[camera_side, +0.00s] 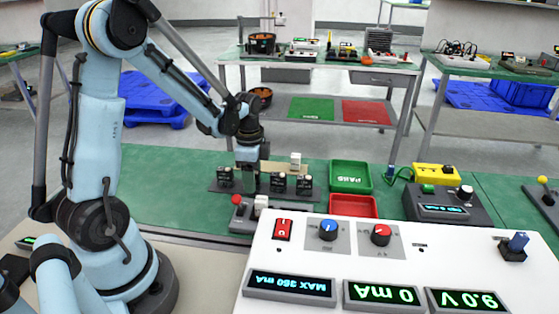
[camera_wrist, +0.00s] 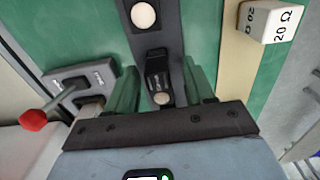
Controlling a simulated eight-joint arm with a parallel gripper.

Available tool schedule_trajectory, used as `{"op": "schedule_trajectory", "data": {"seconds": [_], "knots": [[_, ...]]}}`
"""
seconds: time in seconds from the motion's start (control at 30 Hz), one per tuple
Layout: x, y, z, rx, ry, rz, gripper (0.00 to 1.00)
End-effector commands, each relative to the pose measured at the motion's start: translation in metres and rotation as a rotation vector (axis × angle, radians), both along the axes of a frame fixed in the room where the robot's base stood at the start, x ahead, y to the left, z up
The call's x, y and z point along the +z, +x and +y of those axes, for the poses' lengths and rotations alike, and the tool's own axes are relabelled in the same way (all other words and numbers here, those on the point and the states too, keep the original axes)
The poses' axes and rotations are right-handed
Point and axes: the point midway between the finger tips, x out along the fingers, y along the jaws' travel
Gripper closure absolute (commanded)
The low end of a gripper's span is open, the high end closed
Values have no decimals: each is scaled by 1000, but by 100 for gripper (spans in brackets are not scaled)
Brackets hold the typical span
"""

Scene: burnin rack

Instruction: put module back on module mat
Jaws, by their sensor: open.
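My gripper (camera_side: 251,180) is open and points down over a dark strip (camera_side: 215,187) on the green bench. In the wrist view my gripper (camera_wrist: 160,68) has its two green fingers apart, with a small black module (camera_wrist: 156,68) showing between them. I cannot tell whether the fingers touch it. Several black modules stand on the dark strip in the side view, one (camera_side: 225,175) left of my gripper and others (camera_side: 278,182) to its right. Which surface is the module mat is not clear. The arm hides part of the strip in the side view.
A tan strip (camera_wrist: 236,72) bears a white block marked 20 Ω (camera_wrist: 275,20). A lever switch with a red knob (camera_wrist: 32,120) stands close left. A green tray (camera_side: 350,176) and red tray (camera_side: 352,206) lie right; a white control panel (camera_side: 400,262) is in front.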

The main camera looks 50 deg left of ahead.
Motion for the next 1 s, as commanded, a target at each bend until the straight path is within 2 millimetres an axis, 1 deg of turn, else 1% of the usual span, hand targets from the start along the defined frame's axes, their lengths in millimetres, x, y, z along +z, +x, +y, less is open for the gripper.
{"op": "schedule_trajectory", "data": {"seconds": [0.17,0.7,0.83,1.0], "knots": [[14,0,0,0,0,0,47],[97,0,0,0,0,0,47],[111,0,0,0,0,0,47],[121,0,-1,2,1,-2,47]]}}
